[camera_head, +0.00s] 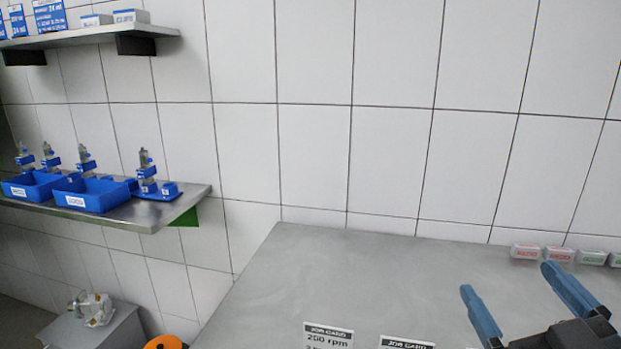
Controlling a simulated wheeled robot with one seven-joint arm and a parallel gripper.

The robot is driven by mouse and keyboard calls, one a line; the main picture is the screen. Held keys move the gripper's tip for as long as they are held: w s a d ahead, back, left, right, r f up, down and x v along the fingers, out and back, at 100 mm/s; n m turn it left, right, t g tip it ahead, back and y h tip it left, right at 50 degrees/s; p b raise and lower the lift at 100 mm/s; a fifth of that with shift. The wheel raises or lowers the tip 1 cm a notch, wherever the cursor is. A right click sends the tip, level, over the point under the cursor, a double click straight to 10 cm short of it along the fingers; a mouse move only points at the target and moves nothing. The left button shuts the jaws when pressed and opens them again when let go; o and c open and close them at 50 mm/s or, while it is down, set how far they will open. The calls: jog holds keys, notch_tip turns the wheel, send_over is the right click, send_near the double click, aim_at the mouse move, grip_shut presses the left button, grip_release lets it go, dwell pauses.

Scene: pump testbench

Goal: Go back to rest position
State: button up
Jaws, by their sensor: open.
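My gripper (518,301) shows at the lower right, above the grey metal table (330,265). Its two blue fingers are spread apart with nothing between them. The dark gripper body is partly cut off by the right and bottom edges.
Several small labelled blocks (559,253) line the table's back edge near the gripper. Two job cards (328,335) stand at the bottom edge. A left shelf (150,211) holds blue bins (92,194) and several pump-like parts. An orange round thing (166,343) is low left. The table's middle is clear.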

jog(key=s+a+f+m+g+h, duration=0.1)
jog(key=s+a+f+m+g, duration=0.15)
jog(key=s+f, duration=0.4)
jog(key=s+a+f+m+g+h, duration=0.1)
jog(key=s+f+m, duration=0.2)
jog(key=s+f, duration=0.45)
jog(key=s, duration=0.8)
jog(key=s+f+n+g+y+b, duration=0.1)
jog(key=s+f, duration=0.1)
jog(key=s, duration=0.8)
jog(key=shift+s+d+f, duration=0.2)
jog(key=shift+d+f, duration=0.05)
jog(key=shift+d, duration=0.05)
jog(key=shift+g, duration=0.25)
